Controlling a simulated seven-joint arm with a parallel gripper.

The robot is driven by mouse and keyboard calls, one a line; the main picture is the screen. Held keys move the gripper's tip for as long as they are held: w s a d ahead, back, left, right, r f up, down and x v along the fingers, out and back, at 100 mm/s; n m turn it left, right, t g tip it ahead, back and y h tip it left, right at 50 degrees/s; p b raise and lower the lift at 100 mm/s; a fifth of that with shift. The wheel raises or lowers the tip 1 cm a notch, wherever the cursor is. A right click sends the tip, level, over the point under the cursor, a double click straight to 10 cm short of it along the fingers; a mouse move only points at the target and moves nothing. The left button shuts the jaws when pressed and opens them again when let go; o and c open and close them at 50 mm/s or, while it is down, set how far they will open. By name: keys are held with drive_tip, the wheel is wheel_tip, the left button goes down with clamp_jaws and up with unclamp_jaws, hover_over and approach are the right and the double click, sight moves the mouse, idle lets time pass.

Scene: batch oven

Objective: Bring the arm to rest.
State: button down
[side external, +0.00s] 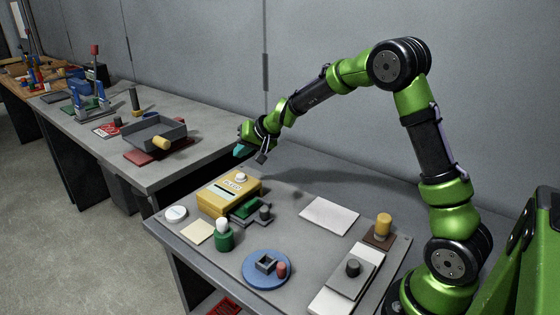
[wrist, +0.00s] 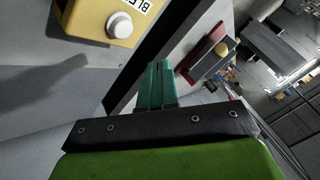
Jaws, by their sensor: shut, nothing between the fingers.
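My green and black arm stands at the right of the near table in the side view and reaches left. My gripper (side external: 241,150) is in the air above the back left of the near table, beyond the yellow oven box (side external: 214,200). In the wrist view my gripper (wrist: 158,72) shows its teal fingers together with nothing between them. The yellow box with its white knob (wrist: 120,25) is at the upper left there, apart from the fingers.
A green tray with a dark knob (side external: 247,212) is at the yellow box's front. A green-based white-topped piece (side external: 223,236), a blue round plate (side external: 253,279) and a white sheet (side external: 330,215) lie on the near table. A second table holds a grey bin (side external: 155,140).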

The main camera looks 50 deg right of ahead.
drive_tip(key=shift+r, duration=0.1)
drive_tip(key=shift+a, duration=0.15)
drive_tip(key=shift+s+a+f+g, duration=0.25)
drive_tip(key=shift+s+f, duration=0.15)
drive_tip(key=shift+s, duration=0.05)
drive_tip(key=shift+s+a+f+g, duration=0.2)
drive_tip(key=shift+s+f+g, duration=0.05)
drive_tip(key=shift+s+f, duration=0.2)
drive_tip(key=s, duration=0.1)
drive_tip(key=s+a+y, duration=0.1)
drive_tip(key=shift+s+a+r, duration=0.3)
drive_tip(key=shift+r, duration=0.05)
drive_tip(key=s+a+r+n, duration=0.1)
drive_tip(key=s+a+r, duration=0.2)
drive_tip(key=s, duration=0.6)
drive_tip(key=s+a+r+n, duration=0.1)
drive_tip(key=s+a+r, duration=0.2)
drive_tip(key=s, duration=0.7)
drive_tip(key=s+a+r+n+g, duration=0.1)
drive_tip(key=s+a+r, duration=0.2)
drive_tip(key=s, duration=0.6)
drive_tip(key=shift+s+r+n, duration=0.25)
drive_tip(key=shift+r+n, duration=0.15)
drive_tip(key=shift+r, duration=0.45)
